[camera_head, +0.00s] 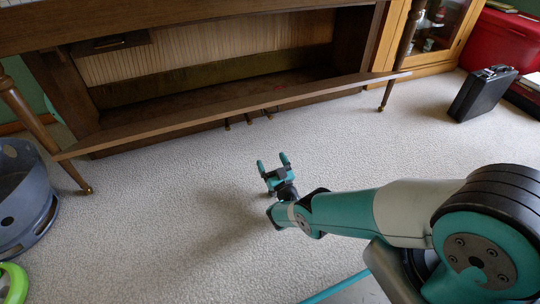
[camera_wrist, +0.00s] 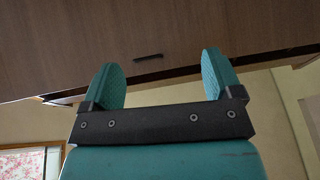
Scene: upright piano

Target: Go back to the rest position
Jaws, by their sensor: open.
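My gripper (camera_head: 273,164) is open and empty in the head view. Its two teal fingers stand apart over the carpet in front of the piano. My arm reaches from the lower right toward the middle of the picture. In the wrist view my gripper (camera_wrist: 160,82) shows its two fingers spread, with nothing between them. Behind them is a dark brown wooden surface with a small dark handle (camera_wrist: 148,57). The upright piano (camera_head: 225,107) stands at the top of the head view, its lower front open.
Pale carpet (camera_head: 160,220) lies clear around my gripper. A blue-grey bin (camera_head: 20,205) and a green ring-shaped thing (camera_head: 16,284) are at the left. A black case (camera_head: 482,95), a red container (camera_head: 503,42) and a glass-fronted wooden cabinet (camera_head: 452,48) are at the upper right.

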